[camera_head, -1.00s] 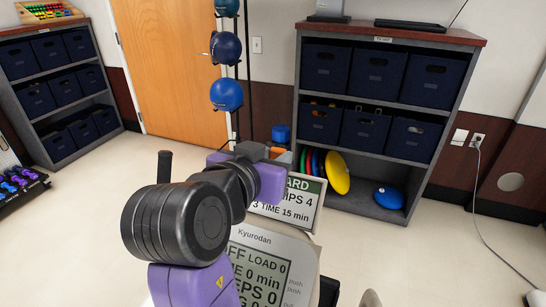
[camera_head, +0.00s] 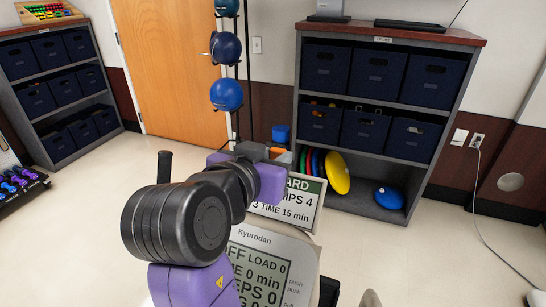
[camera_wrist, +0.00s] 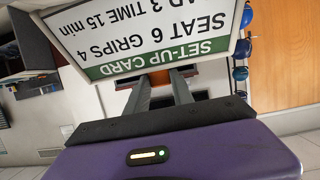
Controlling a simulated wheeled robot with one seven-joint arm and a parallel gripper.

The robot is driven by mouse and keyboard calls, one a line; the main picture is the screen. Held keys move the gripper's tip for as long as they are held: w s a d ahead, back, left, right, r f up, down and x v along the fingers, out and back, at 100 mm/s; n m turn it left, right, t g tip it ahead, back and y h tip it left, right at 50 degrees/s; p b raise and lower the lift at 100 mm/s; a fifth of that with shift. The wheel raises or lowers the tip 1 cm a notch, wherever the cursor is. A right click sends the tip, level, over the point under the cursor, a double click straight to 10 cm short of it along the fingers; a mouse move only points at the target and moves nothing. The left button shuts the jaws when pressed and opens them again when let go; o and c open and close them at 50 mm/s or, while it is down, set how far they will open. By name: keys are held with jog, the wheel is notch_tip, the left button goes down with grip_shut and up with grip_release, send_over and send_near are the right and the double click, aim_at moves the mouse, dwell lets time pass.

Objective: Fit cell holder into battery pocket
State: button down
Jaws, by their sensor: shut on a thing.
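My gripper (camera_wrist: 160,84) shows in the wrist view with its two grey fingers pointing away from the purple wrist. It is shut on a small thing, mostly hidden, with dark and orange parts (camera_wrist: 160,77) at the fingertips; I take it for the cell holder. The stepper console (camera_head: 262,262), marked Kyurodan, stands below and right of my arm. I cannot make out the battery pocket in either view.
The set-up card (camera_head: 300,204) stands just behind the console; in the wrist view it (camera_wrist: 150,35) is upside down, close beyond the fingers. A shelf with dark bins (camera_head: 380,125) stands at the back right. A ball rack (camera_head: 227,95) stands near the door.

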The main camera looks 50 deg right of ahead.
jog(key=shift+f+b, duration=0.8)
jog(key=shift+b, duration=0.3)
dwell(1.8)
jog(key=shift+r, duration=0.15)
jog(key=shift+r+p, duration=0.3)
dwell(0.8)
jog(key=shift+f+b, duration=0.45)
jog(key=shift+b, duration=0.15)
dwell(0.6)
jog(key=shift+r, duration=0.15)
jog(key=shift+r+p, duration=0.3)
dwell(1.1)
jog(key=shift+f+b, duration=0.45)
jog(key=shift+b, duration=0.1)
